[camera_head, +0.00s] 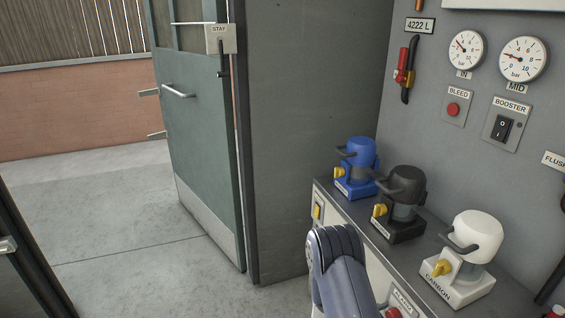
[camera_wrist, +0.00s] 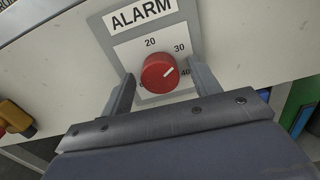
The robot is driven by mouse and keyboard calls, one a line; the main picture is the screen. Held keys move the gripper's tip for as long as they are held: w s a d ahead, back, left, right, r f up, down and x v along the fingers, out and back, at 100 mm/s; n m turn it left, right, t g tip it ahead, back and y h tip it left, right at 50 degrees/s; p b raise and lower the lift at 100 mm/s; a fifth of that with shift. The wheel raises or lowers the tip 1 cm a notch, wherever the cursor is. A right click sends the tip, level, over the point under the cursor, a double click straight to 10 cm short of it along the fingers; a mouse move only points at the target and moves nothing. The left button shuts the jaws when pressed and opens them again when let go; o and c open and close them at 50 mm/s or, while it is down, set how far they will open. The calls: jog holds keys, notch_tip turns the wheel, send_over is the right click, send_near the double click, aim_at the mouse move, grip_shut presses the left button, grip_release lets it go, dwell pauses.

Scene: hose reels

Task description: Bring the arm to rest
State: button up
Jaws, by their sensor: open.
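My gripper (camera_wrist: 161,72) is open in the wrist view. Its two fingers stand on either side of a red knob (camera_wrist: 160,73) on a plate labelled ALARM (camera_wrist: 140,15); I cannot tell whether they touch it. The knob's white mark points up and right, between 30 and 40 on the scale. In the head view my arm (camera_head: 342,270) reaches down at the bottom centre, in front of the counter. The gripper itself is hidden or out of frame there. The red knob (camera_head: 392,313) shows at the bottom edge, just right of my arm.
The grey counter (camera_head: 425,240) carries a blue unit (camera_head: 358,160), a black unit (camera_head: 405,190) and a white unit (camera_head: 478,235), each with a yellow knob. Gauges and switches line the wall behind. A green door (camera_head: 200,130) stands at the left, with open floor (camera_head: 120,230) beside it.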

jog(key=n+p, duration=0.3)
jog(key=shift+r, duration=0.25)
jog(key=v, duration=0.9)
jog(key=shift+f+b, duration=0.2)
jog(key=shift+b, duration=0.2)
jog(key=shift+d, duration=0.1)
